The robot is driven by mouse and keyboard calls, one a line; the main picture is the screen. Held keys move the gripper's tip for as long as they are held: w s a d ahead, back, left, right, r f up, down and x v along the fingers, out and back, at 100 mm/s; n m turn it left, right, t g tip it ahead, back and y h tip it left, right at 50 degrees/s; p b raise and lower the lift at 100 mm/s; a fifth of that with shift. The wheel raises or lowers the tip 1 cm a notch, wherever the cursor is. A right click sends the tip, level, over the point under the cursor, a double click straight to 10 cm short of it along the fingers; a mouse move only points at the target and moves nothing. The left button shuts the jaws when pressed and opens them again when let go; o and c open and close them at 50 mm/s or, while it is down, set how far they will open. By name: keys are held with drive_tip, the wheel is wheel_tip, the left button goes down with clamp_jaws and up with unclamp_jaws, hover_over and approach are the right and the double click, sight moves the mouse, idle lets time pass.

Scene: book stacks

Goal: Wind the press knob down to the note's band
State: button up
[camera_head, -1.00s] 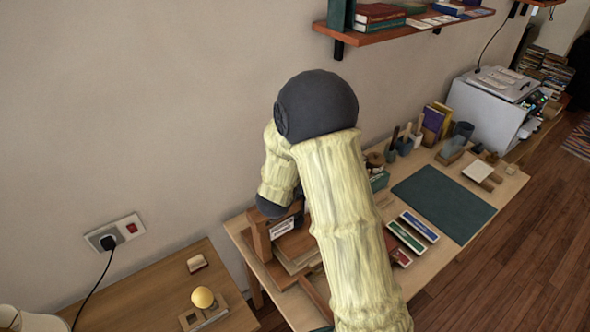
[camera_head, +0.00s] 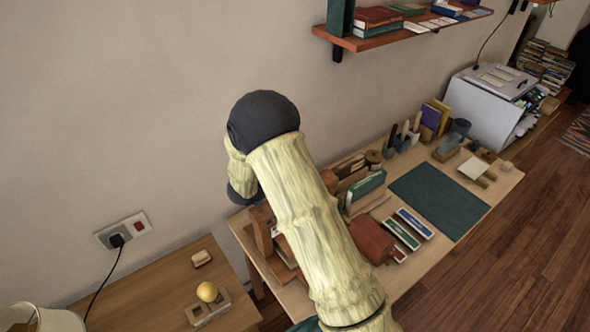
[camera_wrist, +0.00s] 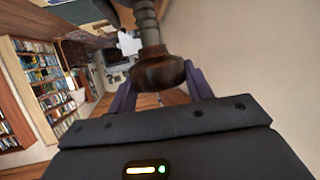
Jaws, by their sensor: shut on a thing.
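In the wrist view, a dark brown round knob (camera_wrist: 160,72) sits at the end of a dark threaded screw (camera_wrist: 148,28). The two purple-grey fingers of my gripper (camera_wrist: 161,88) are on either side of the knob and shut on it. A small white piece (camera_wrist: 128,43) shows beside the screw; I cannot tell whether it is the note. In the head view, part of the wooden press (camera_head: 262,231) stands at the table's left end. My arm hides the knob, my gripper and most of the press there. No band can be made out.
The work table (camera_head: 468,221) holds a dark green mat (camera_head: 438,200), a green book (camera_head: 365,188), a red-brown block (camera_head: 371,240) and small boxes. A side table (camera_head: 150,290) with a yellow ball (camera_head: 207,291) stands at the left. A shelf (camera_head: 400,36) hangs above.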

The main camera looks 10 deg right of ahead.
drive_tip(key=shift+w+r, duration=0.1)
drive_tip(key=shift+r, duration=0.15)
drive_tip(key=o, duration=0.9)
drive_tip(key=shift+o, duration=0.3)
drive_tip(key=shift+f, duration=0.15)
drive_tip(key=shift+a, duration=0.1)
drive_tip(key=shift+s+a, duration=0.1)
drive_tip(key=shift+s, duration=0.15)
drive_tip(key=b+v, duration=0.4)
drive_tip(key=v, duration=1.3)
